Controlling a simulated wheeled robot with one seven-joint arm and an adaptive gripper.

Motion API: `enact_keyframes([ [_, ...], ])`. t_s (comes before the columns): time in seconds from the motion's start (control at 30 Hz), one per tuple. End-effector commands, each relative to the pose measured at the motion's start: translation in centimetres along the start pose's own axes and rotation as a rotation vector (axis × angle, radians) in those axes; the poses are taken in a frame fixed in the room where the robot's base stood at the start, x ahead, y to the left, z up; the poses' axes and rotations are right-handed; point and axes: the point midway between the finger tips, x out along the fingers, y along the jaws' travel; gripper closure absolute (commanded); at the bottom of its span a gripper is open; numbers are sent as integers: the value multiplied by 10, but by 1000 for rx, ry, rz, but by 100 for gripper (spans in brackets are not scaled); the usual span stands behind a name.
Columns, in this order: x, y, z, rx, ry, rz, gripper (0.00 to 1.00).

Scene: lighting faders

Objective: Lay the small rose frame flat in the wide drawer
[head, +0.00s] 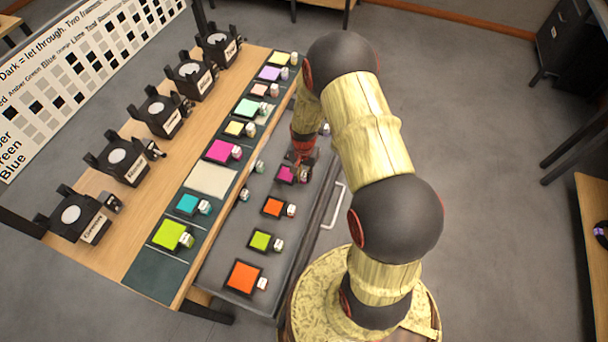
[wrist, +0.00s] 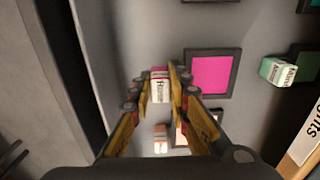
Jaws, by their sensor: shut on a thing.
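The small rose frame, a dark square with a magenta pane (head: 286,174), is in the open wide drawer (head: 232,237), near its far part. In the wrist view its magenta pane (wrist: 211,74) lies to the right of my fingers. My gripper (head: 303,168) is over the drawer, and in the wrist view the gripper (wrist: 160,76) is shut on the frame's small white-and-pink labelled tab (wrist: 159,88). The frame looks about level with the drawer floor; I cannot tell whether it touches it.
Orange (head: 274,207), lime (head: 261,241) and larger orange (head: 243,278) frames lie nearer in the drawer. A larger magenta frame (head: 219,151) and several others lie on the table's dark green mat (head: 160,275). The drawer handle (head: 335,206) stands at the right. Black lamps (head: 161,113) line the table.

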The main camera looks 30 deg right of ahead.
Motion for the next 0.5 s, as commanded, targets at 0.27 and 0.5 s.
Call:
enact_keyframes([
  [0.27,1,0,0,0,0,0,100],
  [0.5,6,0,0,0,0,0,100],
])
